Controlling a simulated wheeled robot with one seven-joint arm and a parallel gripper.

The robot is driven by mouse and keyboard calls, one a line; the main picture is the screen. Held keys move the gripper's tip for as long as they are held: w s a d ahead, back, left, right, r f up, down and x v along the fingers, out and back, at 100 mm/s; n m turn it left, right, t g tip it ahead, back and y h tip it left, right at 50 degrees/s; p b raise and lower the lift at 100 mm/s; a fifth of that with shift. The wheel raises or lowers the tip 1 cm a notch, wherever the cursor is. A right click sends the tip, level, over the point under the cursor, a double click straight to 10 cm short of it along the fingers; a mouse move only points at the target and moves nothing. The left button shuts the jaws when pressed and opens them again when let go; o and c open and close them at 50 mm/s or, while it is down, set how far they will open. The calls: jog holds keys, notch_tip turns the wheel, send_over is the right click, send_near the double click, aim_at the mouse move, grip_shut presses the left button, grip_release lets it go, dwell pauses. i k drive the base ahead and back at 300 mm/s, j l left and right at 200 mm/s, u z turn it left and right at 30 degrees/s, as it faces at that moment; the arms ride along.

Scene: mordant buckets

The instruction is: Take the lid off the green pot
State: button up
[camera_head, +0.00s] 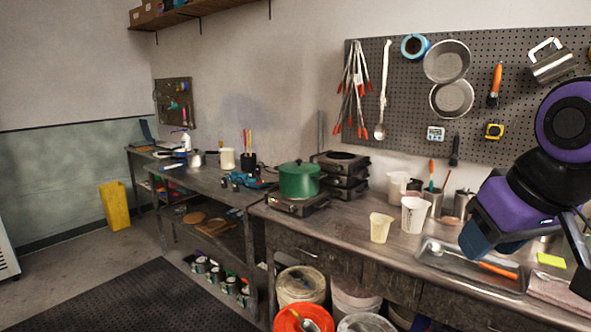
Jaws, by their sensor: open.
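The green pot (299,184) stands upright on a small dark burner (297,205) at the left end of the long workbench. Its green lid (299,165) sits on top, with a small dark knob in the middle. My gripper (540,240) is at the right edge, partly cut off by the frame, below my purple and black arm. It is open, over the right part of the bench and well to the right of the pot. I see nothing held, though its fingers show poorly.
Stacked dark burners (341,174) stand close behind the pot. Pale cups (413,214) and a metal tray (470,268) lie between pot and gripper. A pegboard (410,90) with tools hangs behind. Buckets (301,285) stand below the bench. The floor mat (130,300) is clear.

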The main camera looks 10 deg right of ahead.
aim_at(298, 167)
jog(key=i+j+u, duration=0.5)
jog(key=i+u, duration=0.25)
jog(key=i+j+u, duration=0.1)
jog(key=i+u, duration=0.25)
jog(key=i+j+u, duration=0.1)
jog(key=i, duration=0.65)
jog(key=i+j, duration=0.1)
jog(key=i, duration=0.7)
jog(key=i+z, duration=0.35)
jog(key=z, duration=0.15)
jog(key=i+z, duration=0.45)
jog(key=i+j+z, duration=0.15)
jog(key=z, duration=0.35)
jog(key=i+z, duration=0.4)
jog(key=i+j+z, duration=0.15)
jog(key=i+z, duration=0.15)
jog(key=z, duration=0.15)
